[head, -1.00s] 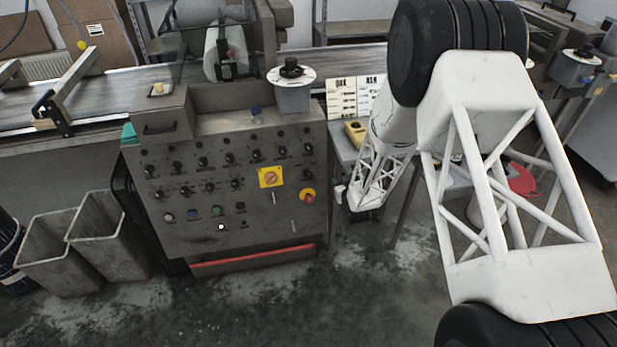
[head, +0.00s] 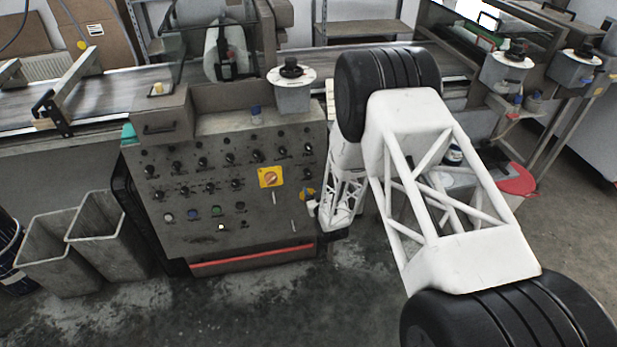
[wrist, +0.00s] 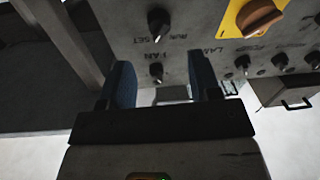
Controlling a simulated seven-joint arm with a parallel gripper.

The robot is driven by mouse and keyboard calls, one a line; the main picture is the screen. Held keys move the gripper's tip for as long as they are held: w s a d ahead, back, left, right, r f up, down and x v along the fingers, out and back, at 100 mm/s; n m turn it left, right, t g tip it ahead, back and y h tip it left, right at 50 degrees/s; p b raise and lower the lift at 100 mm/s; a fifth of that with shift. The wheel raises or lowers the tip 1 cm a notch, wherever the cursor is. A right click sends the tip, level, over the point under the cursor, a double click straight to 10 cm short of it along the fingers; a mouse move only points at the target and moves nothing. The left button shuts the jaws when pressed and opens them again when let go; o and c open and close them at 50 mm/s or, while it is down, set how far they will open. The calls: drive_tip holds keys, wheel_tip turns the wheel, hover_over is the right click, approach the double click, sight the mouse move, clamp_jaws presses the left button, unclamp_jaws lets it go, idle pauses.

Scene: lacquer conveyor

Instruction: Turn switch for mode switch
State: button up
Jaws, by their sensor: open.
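The grey control panel (head: 200,215) carries rows of dark knobs. I cannot read a mode label, so I cannot tell which knob is the mode switch. My gripper (head: 311,205) is at the panel's right edge in the head view. In the wrist view, which appears upside down, my gripper (wrist: 160,82) is open with two blue fingers. A dark knob (wrist: 155,71) shows between the fingertips, with another knob (wrist: 158,20) beyond. I cannot tell whether either finger touches. The orange rotary switch on a yellow plate (head: 271,177) shows at upper right in the wrist view (wrist: 258,18).
More knobs (wrist: 242,63) lie close beside the right finger. A drawer box (head: 160,118) and a round-topped post (head: 292,90) stand on top of the panel. Bins (head: 95,240) stand at left. The floor in front is clear.

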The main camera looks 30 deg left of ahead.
sight(308, 176)
drive_tip(key=shift+x, duration=3.8)
drive_tip(key=c, duration=0.9)
